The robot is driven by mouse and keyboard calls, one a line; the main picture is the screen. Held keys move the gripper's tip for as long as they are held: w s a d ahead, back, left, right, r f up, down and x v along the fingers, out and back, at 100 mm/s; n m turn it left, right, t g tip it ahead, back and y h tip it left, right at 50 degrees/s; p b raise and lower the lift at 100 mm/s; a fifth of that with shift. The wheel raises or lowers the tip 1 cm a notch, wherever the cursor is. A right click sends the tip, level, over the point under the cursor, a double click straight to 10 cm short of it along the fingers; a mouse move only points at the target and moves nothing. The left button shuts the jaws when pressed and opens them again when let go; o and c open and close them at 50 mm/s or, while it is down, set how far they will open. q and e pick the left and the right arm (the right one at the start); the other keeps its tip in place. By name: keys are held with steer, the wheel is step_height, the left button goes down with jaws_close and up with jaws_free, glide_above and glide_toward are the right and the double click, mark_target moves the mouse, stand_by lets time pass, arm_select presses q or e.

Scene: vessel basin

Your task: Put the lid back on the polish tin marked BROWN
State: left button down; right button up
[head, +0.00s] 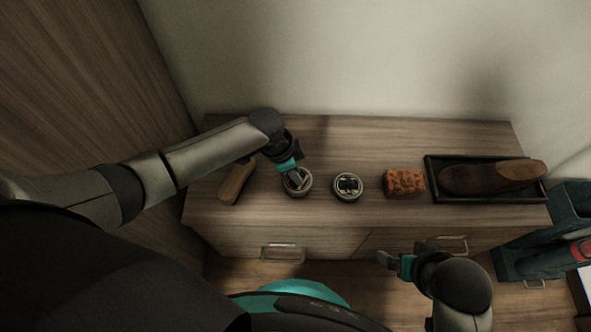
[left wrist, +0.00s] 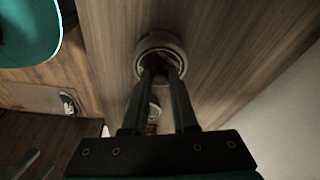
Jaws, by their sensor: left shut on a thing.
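My left gripper (head: 297,180) is over the left round tin (head: 306,188) on the cabinet top. In the left wrist view my left gripper (left wrist: 163,74) has narrowly spaced fingers reaching the middle of a pale round rim (left wrist: 142,56). It is shut on what looks like a lid's grip; the fingers hide most of it. I cannot tell if the lid is seated or just above. A second round tin (head: 348,186) with a dark and light top stands to the right. I cannot read BROWN on either. My right gripper (head: 396,261) hangs before the cabinet; its jaws are unclear.
A wooden brush (head: 237,183) lies left of the tins. An orange-brown sponge-like block (head: 404,182) and a black tray (head: 436,172) holding a brown shoe (head: 490,177) are at the right. The wall is behind; drawer handles (head: 283,252) are in front.

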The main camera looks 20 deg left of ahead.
stand_by(0.3)
arm_select(q)
steer(key=shift+c, duration=0.7)
jaws_free()
steer(key=shift+r+p, duration=3.55)
steer(key=shift+p, duration=0.5)
steer(key=shift+f, duration=0.1)
jaws_close()
steer(key=shift+f, duration=0.2)
